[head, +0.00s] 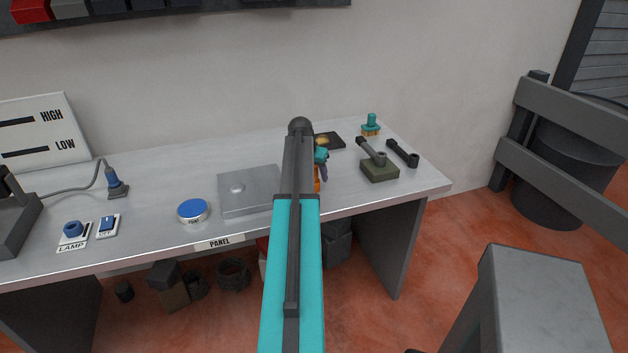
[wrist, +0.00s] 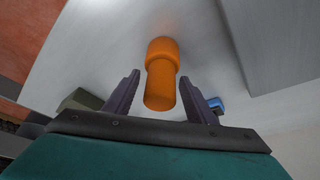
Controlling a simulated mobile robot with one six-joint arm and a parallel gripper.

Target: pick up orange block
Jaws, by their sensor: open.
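The orange block (wrist: 161,72) looks like a stepped round piece, with a wider part at its far end. In the wrist view it lies in the space between the two fingers of my open gripper (wrist: 160,80). Small gaps show on both sides, and no finger visibly touches it. In the head view only a sliver of the orange block (head: 317,184) shows, beside my arm, on the worktable (head: 150,190). My gripper (head: 322,168) is mostly hidden there behind my arm.
An olive block (head: 380,171) with a dark tool on it, another dark tool (head: 402,153) and a teal-handled brush (head: 371,125) stand to the right. A black tray (head: 330,141) is behind.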

